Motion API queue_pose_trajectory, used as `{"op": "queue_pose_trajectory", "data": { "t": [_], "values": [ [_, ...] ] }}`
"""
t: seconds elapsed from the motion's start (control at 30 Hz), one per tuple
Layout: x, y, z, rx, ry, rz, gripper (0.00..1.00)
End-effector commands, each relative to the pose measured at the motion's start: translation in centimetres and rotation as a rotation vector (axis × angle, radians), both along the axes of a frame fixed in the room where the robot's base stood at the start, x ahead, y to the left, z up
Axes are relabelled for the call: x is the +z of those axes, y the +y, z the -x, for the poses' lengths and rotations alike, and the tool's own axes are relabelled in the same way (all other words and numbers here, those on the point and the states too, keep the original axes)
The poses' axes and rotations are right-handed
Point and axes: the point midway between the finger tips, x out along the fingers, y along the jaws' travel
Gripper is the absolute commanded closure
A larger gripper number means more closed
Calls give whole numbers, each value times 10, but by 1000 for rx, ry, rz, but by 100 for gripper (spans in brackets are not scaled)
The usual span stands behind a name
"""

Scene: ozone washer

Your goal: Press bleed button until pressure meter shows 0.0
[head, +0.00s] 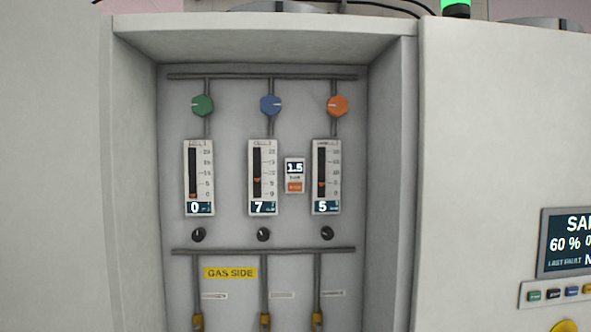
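In the head view, a small white pressure meter (294,168) is fixed to the back panel of a recessed bay, between the middle and right flow gauges. Its dark display reads 1.5. An orange bleed button (295,187) sits on the same unit, just under the display; its lettering is too small to read surely. Nothing covers the meter or the button. My gripper is not in view.
Three flow gauges (198,178) read 0, 7 and 5. Green, blue and orange knobs (337,106) sit above them, small black knobs (263,234) below. The bay's side wall (391,180) juts forward. A control screen (570,243) with buttons is at far right.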

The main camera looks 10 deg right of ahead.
Motion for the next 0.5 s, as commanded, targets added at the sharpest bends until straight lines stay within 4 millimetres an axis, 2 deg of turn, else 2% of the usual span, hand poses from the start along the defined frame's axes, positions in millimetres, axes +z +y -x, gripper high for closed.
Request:
{"op": "queue_pose_trajectory", "data": {
  "t": [0.03,0.17,0.5],
  "values": [
    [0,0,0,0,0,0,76],
    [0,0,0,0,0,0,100],
    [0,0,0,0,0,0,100]
  ]
}}
